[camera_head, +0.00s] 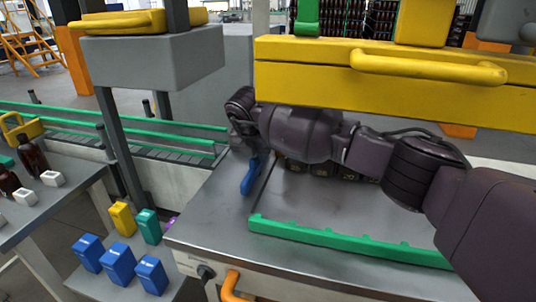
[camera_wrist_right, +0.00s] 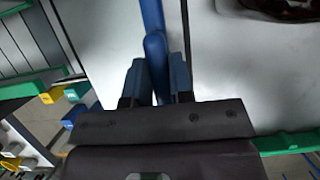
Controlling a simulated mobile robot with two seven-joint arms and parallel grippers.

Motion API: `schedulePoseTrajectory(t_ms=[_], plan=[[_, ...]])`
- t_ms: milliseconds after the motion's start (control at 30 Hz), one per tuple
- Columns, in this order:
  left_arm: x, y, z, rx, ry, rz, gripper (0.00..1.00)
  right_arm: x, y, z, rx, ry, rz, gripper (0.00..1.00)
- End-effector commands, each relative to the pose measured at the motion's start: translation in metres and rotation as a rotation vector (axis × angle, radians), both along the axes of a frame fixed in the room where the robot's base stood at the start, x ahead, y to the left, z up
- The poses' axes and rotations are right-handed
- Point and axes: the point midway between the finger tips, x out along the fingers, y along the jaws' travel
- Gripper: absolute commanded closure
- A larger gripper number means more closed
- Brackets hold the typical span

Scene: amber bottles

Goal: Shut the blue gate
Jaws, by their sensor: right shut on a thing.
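The blue gate (camera_head: 250,177) shows in the head view as a short blue piece at the left edge of the grey table, below my right wrist. In the right wrist view the blue gate (camera_wrist_right: 154,45) is a long bar running up from between the fingers. My right gripper (camera_wrist_right: 157,72) is shut on this bar, with one finger on each side. In the head view my right arm reaches across the table from the right, and its wrist hides most of the gripper and part of the gate. My left gripper is not in view.
A green rail (camera_head: 345,241) edges the front of the grey table (camera_head: 215,215). Dark bottle tops (camera_head: 320,170) show behind my arm. A yellow beam (camera_head: 400,85) hangs across the upper right. Blue blocks (camera_head: 118,262) stand on a lower shelf. A conveyor (camera_head: 160,143) lies left.

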Motion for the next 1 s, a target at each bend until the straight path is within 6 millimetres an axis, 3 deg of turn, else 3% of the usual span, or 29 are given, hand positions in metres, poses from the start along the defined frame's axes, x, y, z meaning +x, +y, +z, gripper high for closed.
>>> schedulePoseTrajectory(t_ms=[400, 433, 567, 1000], plan=[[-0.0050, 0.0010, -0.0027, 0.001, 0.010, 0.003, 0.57, 0.0001, 0.0017, 0.0002, 0.001, 0.001, -0.007, 1.00], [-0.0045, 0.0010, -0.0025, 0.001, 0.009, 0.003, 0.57, 0.0001, 0.0017, 0.0002, 0.001, 0.001, -0.007, 0.76], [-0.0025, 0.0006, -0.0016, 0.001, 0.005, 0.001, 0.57, 0.0001, 0.0017, 0.0002, 0.002, 0.001, -0.006, 0.56], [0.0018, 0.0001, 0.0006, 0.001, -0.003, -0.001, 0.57, 0.0001, 0.0011, 0.0000, 0.001, 0.000, -0.004, 0.54]])
